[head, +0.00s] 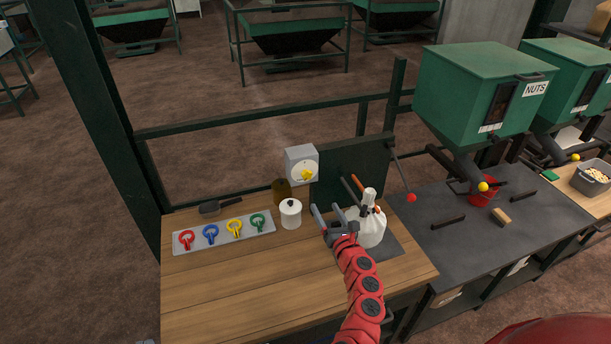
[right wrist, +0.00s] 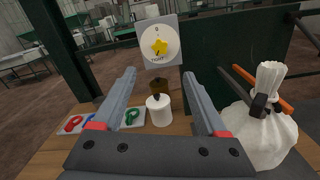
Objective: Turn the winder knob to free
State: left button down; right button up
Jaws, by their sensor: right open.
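The winder knob (head: 306,174) is a yellow star-shaped knob on a white round dial, set on a grey box (head: 300,153) behind the wooden bench. My left gripper is not in view.
A tied white bag (head: 370,228) is right of my right gripper, near orange-tipped bars. A grey tray (head: 222,234) with coloured rings lies left. A red-ended lever (head: 411,197) is further right.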

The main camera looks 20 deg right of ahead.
jog(key=b, duration=0.2)
send_near(308, 177)
jog(key=w+b, duration=0.4)
jog(key=w, duration=0.1)
jog(key=w+b, duration=0.2)
jog(key=shift+w+a+f, duration=0.15)
jog(key=shift+w+a, duration=0.05)
jog(key=shift+a, duration=0.1)
jog(key=shift+w+b, duration=0.3)
jog(key=shift+b, duration=0.05)
jog(key=shift+w+d+r+b, duration=0.1)
jog(key=shift+w+r+b, duration=0.2)
jog(key=shift+w, duration=0.25)
grip_shut()
